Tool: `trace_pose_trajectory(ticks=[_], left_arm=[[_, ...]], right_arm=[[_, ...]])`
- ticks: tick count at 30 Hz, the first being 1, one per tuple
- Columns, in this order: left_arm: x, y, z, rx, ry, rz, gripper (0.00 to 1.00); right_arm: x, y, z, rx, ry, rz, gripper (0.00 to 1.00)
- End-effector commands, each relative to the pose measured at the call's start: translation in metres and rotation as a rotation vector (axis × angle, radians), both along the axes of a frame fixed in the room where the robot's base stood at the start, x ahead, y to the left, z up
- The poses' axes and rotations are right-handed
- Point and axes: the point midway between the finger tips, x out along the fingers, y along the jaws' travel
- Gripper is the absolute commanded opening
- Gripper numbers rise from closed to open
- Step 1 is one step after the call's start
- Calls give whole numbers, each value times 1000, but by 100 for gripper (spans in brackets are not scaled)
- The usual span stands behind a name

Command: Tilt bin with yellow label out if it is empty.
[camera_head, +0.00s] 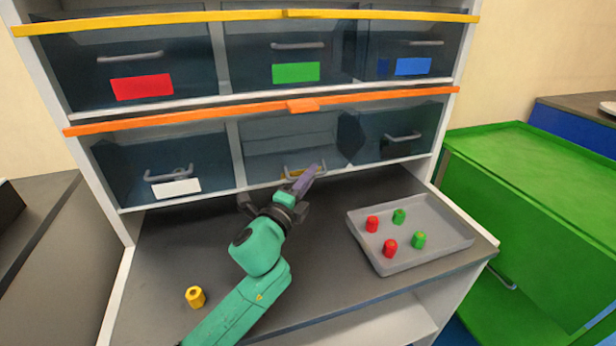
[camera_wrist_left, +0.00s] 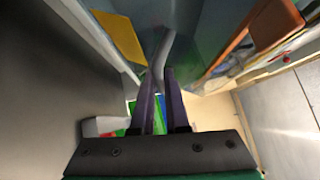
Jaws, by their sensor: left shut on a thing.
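The bin with the yellow label (camera_head: 286,145) is the middle one of the lower row, dark and see-through. I see no object through its front, though the tint and my gripper limit the view. Its yellow label (camera_wrist_left: 120,36) shows at the upper left in the left wrist view and is mostly covered in the head view. My left gripper (camera_wrist_left: 161,100) is shut on this bin's grey handle (camera_wrist_left: 163,56), with the purple fingers on either side of it. In the head view the gripper (camera_head: 305,180) is at the bin's lower front edge. My right gripper is not in view.
Neighbouring lower bins have a white label (camera_head: 177,187) and a dark front (camera_head: 395,140). An orange bar (camera_head: 200,118) runs above them. A grey tray (camera_head: 445,243) holds red and green pieces at right. A yellow piece (camera_head: 195,297) lies at front left of the worktop.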

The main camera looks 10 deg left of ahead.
Motion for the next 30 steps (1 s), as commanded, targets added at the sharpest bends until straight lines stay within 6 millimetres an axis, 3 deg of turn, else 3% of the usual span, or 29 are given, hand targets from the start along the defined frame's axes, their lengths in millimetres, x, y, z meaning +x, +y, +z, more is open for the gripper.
trace_pose_trajectory(ticks=[7,12,23,24,25,30], left_arm=[[0,1,-10,-1,4,3,0],[1,1,-12,-2,4,3,0],[1,1,-13,-1,6,2,0],[1,1,-13,-1,6,2,16],[1,1,-13,-1,7,3,25],[1,1,-12,-1,4,1,25]], right_arm=[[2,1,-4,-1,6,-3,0],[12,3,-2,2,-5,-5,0],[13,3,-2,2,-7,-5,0],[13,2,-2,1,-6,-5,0],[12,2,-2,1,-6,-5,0],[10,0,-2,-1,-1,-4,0]])
